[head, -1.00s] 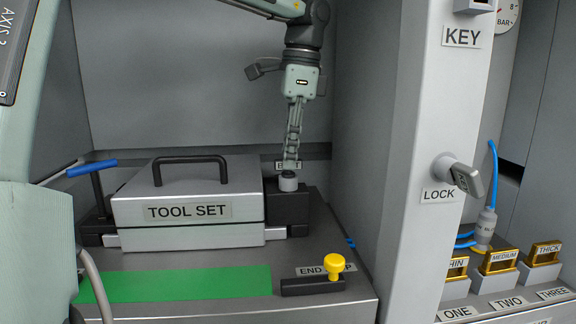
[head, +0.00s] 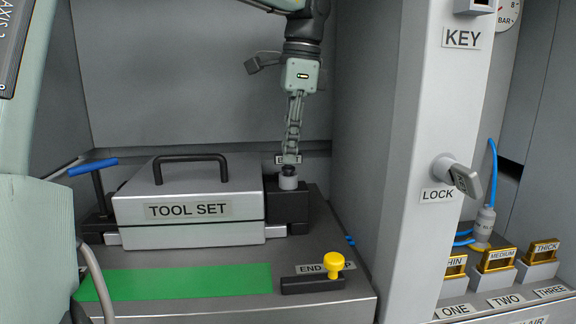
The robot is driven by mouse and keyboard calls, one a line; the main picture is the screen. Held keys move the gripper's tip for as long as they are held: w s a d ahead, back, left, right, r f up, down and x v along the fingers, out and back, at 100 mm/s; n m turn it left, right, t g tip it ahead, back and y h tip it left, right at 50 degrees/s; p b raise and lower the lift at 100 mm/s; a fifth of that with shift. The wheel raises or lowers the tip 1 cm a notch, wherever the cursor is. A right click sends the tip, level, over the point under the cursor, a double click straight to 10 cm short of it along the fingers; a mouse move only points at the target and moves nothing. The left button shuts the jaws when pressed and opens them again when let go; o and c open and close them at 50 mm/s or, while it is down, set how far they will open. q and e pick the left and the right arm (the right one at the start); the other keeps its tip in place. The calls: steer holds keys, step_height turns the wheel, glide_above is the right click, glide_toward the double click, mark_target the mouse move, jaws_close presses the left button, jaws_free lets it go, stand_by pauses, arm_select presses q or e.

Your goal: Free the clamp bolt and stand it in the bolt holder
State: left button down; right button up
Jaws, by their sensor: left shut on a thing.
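My left gripper (head: 291,158) reaches down from the top and is shut on the dark top of a bolt (head: 289,171). The bolt stands upright over a light grey round collar (head: 288,183) on a black clamp block (head: 289,206), right of the tool set case. How much of the bolt is inside the collar is hidden. A small label (head: 280,159) behind the fingertips is mostly covered, so I cannot read it fully. I cannot pick out the bolt holder with certainty. My right gripper is not in view.
The silver tool set case (head: 190,235) stands left of the block. A blue T-handle (head: 92,168) is at far left. A green strip (head: 180,281) and a yellow-knobbed end stop (head: 334,262) lie in front. A grey pillar (head: 420,170) with a lock (head: 458,178) stands right.

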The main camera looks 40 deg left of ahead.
arm_select(q)
steer(key=shift+r, duration=0.35)
steer(key=shift+r+p, duration=1.25)
steer(key=shift+r, duration=0.15)
steer(key=shift+f+b, duration=1.6)
steer(key=shift+f, duration=0.65)
steer(key=c, duration=1.5)
jaws_free()
step_height(320, 180, up, 3)
steer(key=p, duration=0.3)
steer(key=shift+r, duration=0.2)
steer(key=shift+w+d+r, duration=0.1)
steer(key=shift+w+r, duration=0.05)
steer(key=shift+r, duration=2.7)
